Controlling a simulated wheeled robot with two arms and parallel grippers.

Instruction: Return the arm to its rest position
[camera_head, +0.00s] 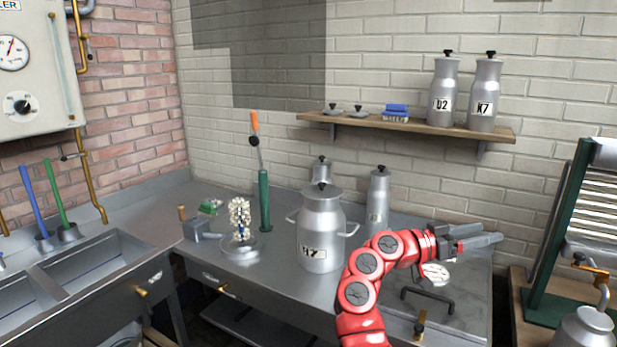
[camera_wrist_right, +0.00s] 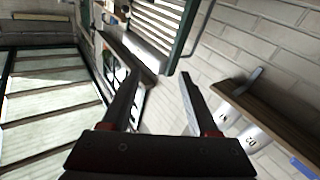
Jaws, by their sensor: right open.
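My right arm is red and reaches up from the bottom of the head view, bent to the right above the metal counter. Its right gripper (camera_head: 485,240) points right, in front of the brick wall. In the right wrist view the right gripper (camera_wrist_right: 158,85) has its two dark fingers apart, with nothing between them. My left gripper is not in the head view.
A churn marked H7 (camera_head: 321,235) stands on the counter left of my arm. Churns D2 (camera_head: 443,85) and K7 (camera_head: 485,95) stand on the wooden shelf (camera_head: 400,125). A green rack (camera_head: 565,230) stands at the right. Sinks (camera_head: 95,262) are at the left.

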